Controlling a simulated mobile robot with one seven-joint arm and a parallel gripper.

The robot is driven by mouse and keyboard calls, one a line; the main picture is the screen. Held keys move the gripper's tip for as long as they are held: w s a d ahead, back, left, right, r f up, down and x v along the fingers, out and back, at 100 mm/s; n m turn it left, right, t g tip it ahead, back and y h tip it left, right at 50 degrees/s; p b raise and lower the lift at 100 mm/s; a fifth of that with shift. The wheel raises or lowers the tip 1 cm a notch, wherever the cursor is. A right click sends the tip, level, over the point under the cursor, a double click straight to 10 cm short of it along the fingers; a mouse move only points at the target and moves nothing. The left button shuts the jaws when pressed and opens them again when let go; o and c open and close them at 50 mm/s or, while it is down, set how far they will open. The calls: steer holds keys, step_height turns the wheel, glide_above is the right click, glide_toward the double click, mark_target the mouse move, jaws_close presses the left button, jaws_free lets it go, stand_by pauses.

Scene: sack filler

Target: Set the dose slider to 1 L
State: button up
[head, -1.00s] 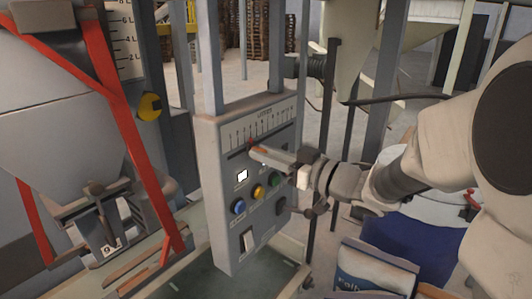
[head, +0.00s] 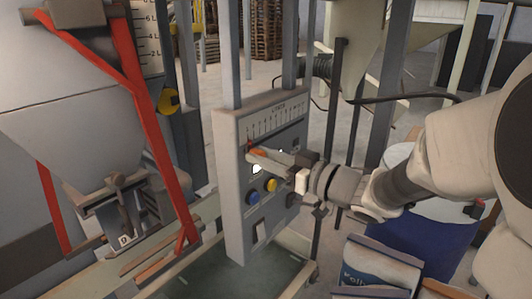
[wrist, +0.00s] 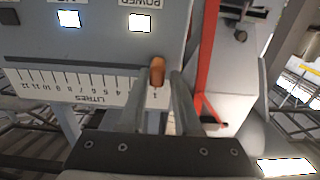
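The dose slider's orange knob (wrist: 157,72) stands at the low end of the LITRES scale (wrist: 80,88), which appears upside down in the wrist view. The knob is in line with the mark 1. In the head view the knob (head: 258,152) and its red pointer are at the left end of the scale (head: 278,116). My gripper (wrist: 158,80) has one finger on each side of the knob. The left finger in the wrist view looks close against it; a narrow gap shows beside the right finger. The fingers are apart, not clearly clamped.
The grey control panel (head: 238,215) carries a blue button (head: 253,197), a yellow button (head: 271,185) and a rocker switch (head: 260,231) below the slider. A printed sack (head: 372,270) is at lower right.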

steer(key=o, duration=0.3)
steer(key=shift+s+a, duration=0.1)
steer(key=b+v, duration=0.2)
steer(key=v, duration=1.5)
steer(key=shift+d, duration=0.25)
